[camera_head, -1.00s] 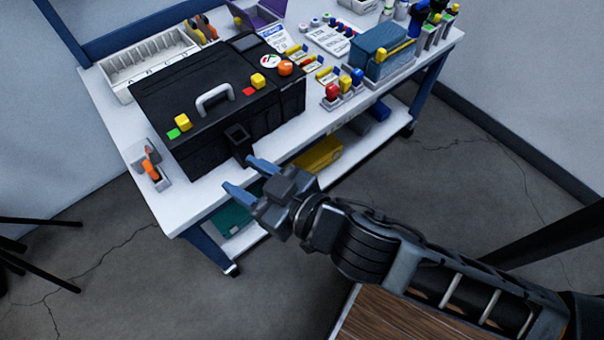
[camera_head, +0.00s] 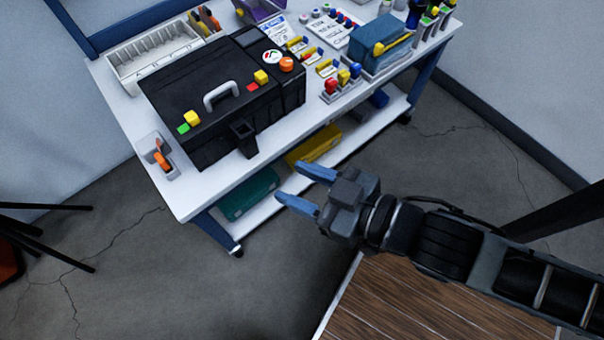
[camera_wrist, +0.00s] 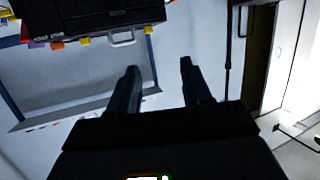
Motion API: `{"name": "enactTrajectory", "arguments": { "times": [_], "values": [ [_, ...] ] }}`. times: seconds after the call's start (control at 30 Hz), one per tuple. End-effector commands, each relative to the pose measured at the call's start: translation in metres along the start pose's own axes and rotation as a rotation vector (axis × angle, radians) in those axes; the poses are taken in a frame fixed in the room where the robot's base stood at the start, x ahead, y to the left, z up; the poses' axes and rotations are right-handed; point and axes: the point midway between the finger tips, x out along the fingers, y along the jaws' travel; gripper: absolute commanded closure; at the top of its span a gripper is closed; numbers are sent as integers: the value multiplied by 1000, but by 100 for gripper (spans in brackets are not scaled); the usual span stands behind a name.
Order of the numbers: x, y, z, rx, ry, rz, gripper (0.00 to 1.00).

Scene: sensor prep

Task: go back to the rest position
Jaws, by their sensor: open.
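My gripper (camera_head: 306,190) is open and empty, its two blue fingers apart. In the head view it hangs in the air off the front edge of the white workbench (camera_head: 196,196), to the right of the black case. In the wrist view my gripper (camera_wrist: 160,82) points past the bench, with nothing between the fingers. The black case (camera_head: 205,150) stands closed on the bench, with a grey handle and yellow and green blocks on its lid.
A lower shelf holds a green box (camera_head: 249,194) and a yellow box (camera_head: 314,146). A wooden surface (camera_head: 400,300) lies below my arm. Dark thin legs (camera_head: 45,235) stand at the left. Open floor lies in front of the bench.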

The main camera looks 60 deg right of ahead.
Motion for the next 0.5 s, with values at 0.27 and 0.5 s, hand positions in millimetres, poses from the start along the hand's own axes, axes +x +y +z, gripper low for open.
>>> {"name": "enactTrajectory", "arguments": {
  "times": [0.27, 0.5],
  "values": [
    [0, 0, 0, 0, 0, 0, 51],
    [-7, 0, -3, 1, -3, -3, 51]
  ]
}}
